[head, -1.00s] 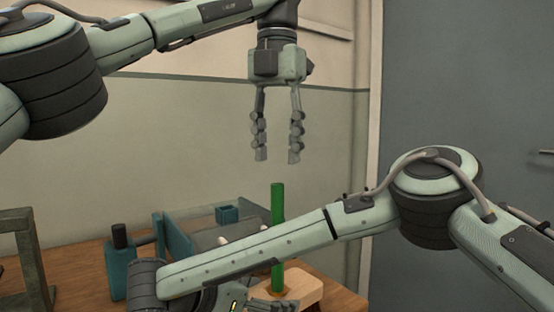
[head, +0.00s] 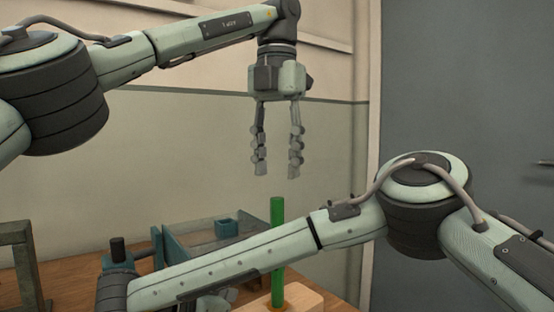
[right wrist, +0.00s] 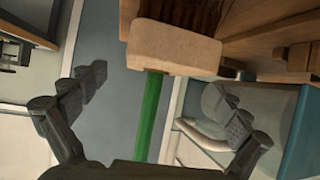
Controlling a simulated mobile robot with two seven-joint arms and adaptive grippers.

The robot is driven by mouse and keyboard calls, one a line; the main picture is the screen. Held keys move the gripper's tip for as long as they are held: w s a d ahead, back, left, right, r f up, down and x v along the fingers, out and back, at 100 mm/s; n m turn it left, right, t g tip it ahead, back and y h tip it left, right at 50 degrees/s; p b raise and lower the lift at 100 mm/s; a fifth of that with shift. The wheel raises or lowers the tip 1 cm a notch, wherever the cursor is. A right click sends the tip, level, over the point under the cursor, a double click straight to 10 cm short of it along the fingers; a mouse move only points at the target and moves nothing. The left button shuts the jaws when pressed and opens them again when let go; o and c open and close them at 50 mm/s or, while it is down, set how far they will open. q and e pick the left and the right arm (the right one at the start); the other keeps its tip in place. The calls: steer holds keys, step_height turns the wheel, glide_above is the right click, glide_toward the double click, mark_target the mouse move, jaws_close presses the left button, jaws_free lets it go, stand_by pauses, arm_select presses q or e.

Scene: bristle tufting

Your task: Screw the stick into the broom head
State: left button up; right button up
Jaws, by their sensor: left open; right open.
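The green stick (head: 277,235) stands upright at the pale wooden broom head (head: 305,301), its lower end meeting the block's top. Thread engagement cannot be seen. My left gripper (head: 276,172) is open and empty, pointing down above the stick's top with a clear gap. I see no finger touching the stick.
A teal fixture with a clear panel (head: 205,238) stands behind and left of the stick. A dark metal frame (head: 22,262) stands at the far left of the wooden table (head: 68,275). A grey door (head: 460,90) is at the right.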

steer(key=v, duration=0.8)
steer(key=shift+s+a, duration=0.15)
steer(key=shift+s, duration=0.1)
